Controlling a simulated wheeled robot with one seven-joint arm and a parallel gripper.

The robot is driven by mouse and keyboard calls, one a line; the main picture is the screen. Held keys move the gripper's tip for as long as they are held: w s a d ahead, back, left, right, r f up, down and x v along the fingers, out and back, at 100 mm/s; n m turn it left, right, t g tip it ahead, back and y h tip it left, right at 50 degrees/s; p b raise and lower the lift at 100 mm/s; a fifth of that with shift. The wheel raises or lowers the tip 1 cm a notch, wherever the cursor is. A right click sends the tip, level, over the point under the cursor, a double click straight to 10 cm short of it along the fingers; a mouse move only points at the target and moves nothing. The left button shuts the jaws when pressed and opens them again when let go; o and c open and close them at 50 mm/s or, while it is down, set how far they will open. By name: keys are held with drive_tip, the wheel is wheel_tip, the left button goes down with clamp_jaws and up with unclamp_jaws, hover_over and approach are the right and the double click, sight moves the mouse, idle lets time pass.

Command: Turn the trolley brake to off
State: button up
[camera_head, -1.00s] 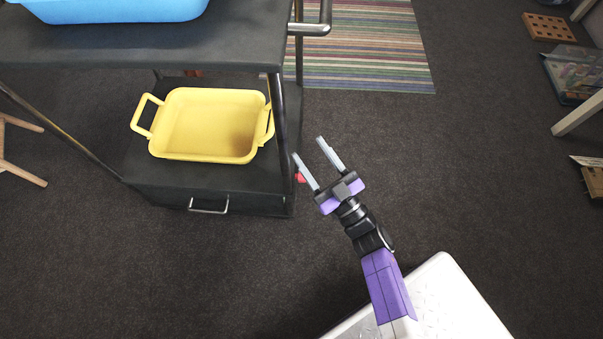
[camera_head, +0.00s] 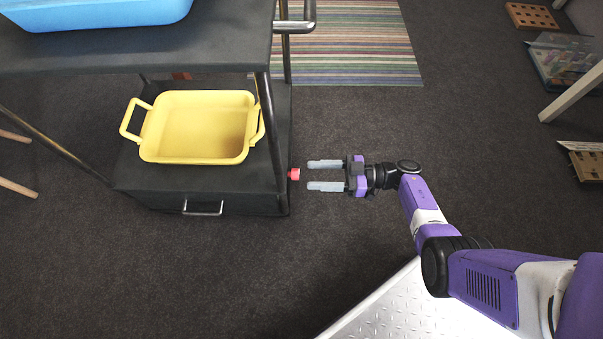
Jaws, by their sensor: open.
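The dark trolley (camera_head: 200,56) stands at the left, with an upper shelf, a lower shelf and a drawer at the bottom. A small red knob (camera_head: 294,174) sticks out from the right side of its lower part; it looks like the brake. Its markings are too small to read. My gripper (camera_head: 308,175) is open and empty, just right of the red knob. Its two fingers point left at the knob, one on the far side and one on the near side of its line. A small gap shows between the fingertips and the knob.
A yellow basket (camera_head: 200,153) sits on the lower shelf and a blue one (camera_head: 95,14) on the upper shelf. A striped rug (camera_head: 350,45) lies behind.

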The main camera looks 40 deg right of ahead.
sight(293, 175)
drive_tip(key=b+x, duration=0.1)
drive_tip(key=x, duration=0.3)
drive_tip(key=shift+w+a, duration=0.15)
drive_tip(key=shift+a, duration=0.05)
clamp_jaws()
